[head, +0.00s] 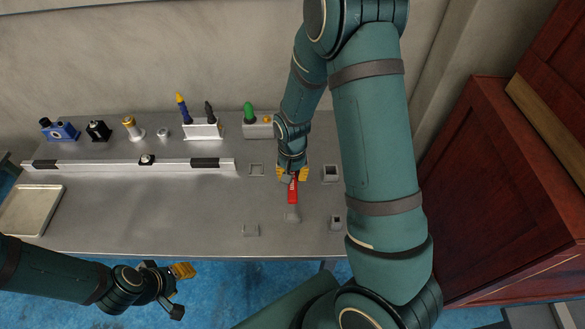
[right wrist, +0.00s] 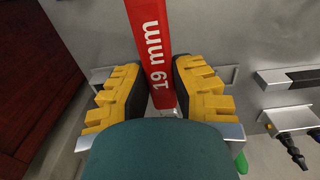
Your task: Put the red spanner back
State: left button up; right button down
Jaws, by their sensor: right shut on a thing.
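The red spanner (head: 292,190) has a red handle, and "19 mm" is printed on it in the right wrist view (right wrist: 149,40). My right gripper (head: 291,174) is shut on its handle, with the yellow fingers on either side in the right wrist view (right wrist: 158,90). In the head view the handle points toward the table's front edge, ending at a grey piece (head: 292,214); I cannot tell whether this is the spanner's head or a holder. My left gripper (head: 178,290) is open and empty, over the blue floor in front of the table.
Small grey holders stand on the metal table (head: 180,215): back left (head: 256,170), back right (head: 331,174), front right (head: 337,222) and front left (head: 250,230). A rail (head: 130,165), a tray (head: 30,210) and a white tool rack (head: 203,130) are further left. A red cabinet (head: 500,190) stands right.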

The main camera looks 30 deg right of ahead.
jog(key=shift+f, duration=0.15)
notch_tip(320, 180, down, 7)
jog(key=b, duration=0.6)
jog(key=shift+f+b, duration=0.8)
jog(key=shift+f, duration=0.15)
dwell(0.7)
jog(key=shift+c, duration=1.3)
grip_release()
jog(key=shift+s, duration=0.1)
jog(key=shift+r, duration=0.15)
jog(key=shift+r+p, duration=2.35)
jog(key=shift+r, duration=0.6)
